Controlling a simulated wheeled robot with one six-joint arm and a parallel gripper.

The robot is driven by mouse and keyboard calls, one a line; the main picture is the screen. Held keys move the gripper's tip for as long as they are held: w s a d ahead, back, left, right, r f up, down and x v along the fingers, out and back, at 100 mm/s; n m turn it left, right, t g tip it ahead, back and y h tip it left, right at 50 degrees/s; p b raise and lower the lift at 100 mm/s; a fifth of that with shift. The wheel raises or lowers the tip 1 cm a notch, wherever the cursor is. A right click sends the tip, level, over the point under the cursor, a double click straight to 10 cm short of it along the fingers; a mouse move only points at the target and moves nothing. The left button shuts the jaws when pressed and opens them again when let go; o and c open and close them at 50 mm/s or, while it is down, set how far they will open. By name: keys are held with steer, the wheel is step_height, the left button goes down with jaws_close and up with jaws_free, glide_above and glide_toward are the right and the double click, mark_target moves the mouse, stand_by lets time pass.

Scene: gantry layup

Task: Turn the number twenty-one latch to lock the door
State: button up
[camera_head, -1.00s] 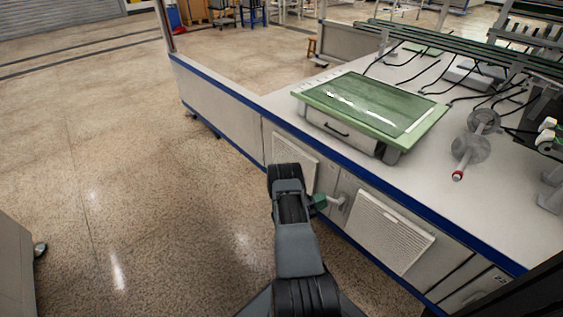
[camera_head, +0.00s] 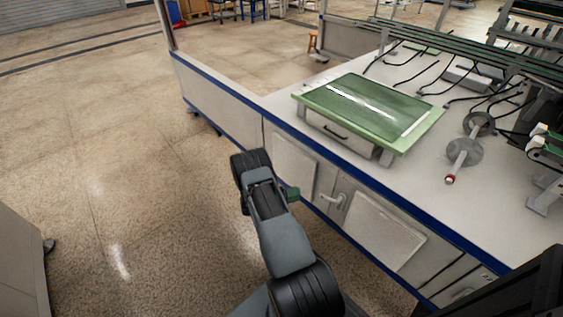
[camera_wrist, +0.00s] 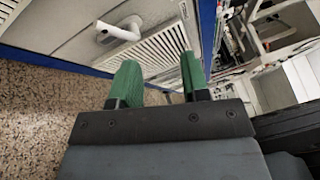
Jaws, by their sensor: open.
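A pale grey latch (camera_head: 338,201) sits on the cabinet front between two panelled doors. Its lever points to the left in the head view. In the wrist view the latch (camera_wrist: 120,30) shows at the upper left, ahead of my fingers and apart from them. No number twenty-one is readable near it. My gripper (camera_head: 292,194) is left of the latch with a clear gap. In the wrist view my gripper (camera_wrist: 160,68) has two green fingers, open with nothing between them.
Another latch (camera_head: 461,293) is at the lower right by a label that seems to read 22. The blue counter edge (camera_head: 352,174) runs above the doors. A green-topped case (camera_head: 370,108) stands on the counter. The floor (camera_head: 130,190) to the left is clear.

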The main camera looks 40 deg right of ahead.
steer(key=a+r+m+y+p, duration=0.2)
steer(key=r+m+p, duration=0.1)
steer(key=r, duration=0.6)
steer(key=w+a+r+m+y+p, duration=0.1)
steer(key=a+r+m+y+p, duration=0.2)
steer(key=r, duration=0.6)
steer(key=shift+a+r+m+t+p, duration=0.2)
steer(key=shift+r+m+t+p, duration=0.25)
steer(key=shift+m, duration=0.85)
steer(key=shift+w+f, duration=0.1)
steer(key=shift+f, duration=0.05)
steer(key=shift+c, duration=0.2)
